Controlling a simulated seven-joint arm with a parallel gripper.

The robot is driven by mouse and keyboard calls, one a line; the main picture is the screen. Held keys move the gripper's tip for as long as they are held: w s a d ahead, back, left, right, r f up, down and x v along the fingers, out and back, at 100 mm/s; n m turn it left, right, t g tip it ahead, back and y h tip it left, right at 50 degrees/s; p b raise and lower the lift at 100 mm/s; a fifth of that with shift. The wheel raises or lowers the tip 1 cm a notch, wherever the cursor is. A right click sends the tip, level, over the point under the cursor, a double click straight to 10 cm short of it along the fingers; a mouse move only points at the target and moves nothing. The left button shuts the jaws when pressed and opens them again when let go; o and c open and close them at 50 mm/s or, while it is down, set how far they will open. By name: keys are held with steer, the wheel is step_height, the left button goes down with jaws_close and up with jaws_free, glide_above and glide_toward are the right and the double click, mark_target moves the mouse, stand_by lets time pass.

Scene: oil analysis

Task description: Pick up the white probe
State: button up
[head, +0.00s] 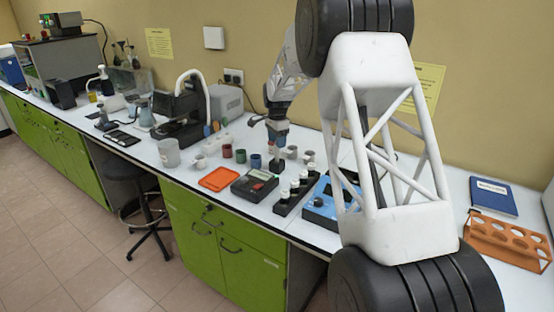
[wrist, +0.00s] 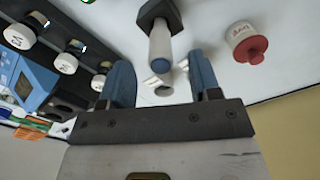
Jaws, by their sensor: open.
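In the wrist view, a white probe (wrist: 160,43) with a blue end stands in a small black holder (wrist: 172,12). In the head view, the black holder (head: 277,167) is on the bench below my gripper (head: 278,140), and the probe is hard to make out there. In the wrist view, my gripper's two blue fingers (wrist: 161,75) are open and apart. The probe's blue end lies in line with the gap between them, near the fingertips. Nothing is clearly held.
On the other side is a row of white-capped bottles (wrist: 66,62) by a blue device (wrist: 25,85). In the head view, an orange tray (head: 220,179) lies further left.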

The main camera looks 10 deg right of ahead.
mark_target(277, 157)
steer(key=shift+a+f, duration=0.1)
steer(key=shift+f, duration=2.5)
steer(key=c, duration=1)
steer(key=shift+r, duration=0.1)
steer(key=shift+r, duration=4.9)
steer(key=shift+w+a+f, duration=0.25)
steer(key=shift+w+a, duration=0.5)
steer(key=shift+a, duration=0.6)
steer(key=shift+w+a+f, duration=0.2)
steer(key=shift+w+a, duration=0.6)
steer(key=shift+a, duration=0.6)
steer(key=shift+w+a+f, duration=0.25)
steer(key=shift+w+a, duration=0.5)
steer(key=shift+a, duration=0.6)
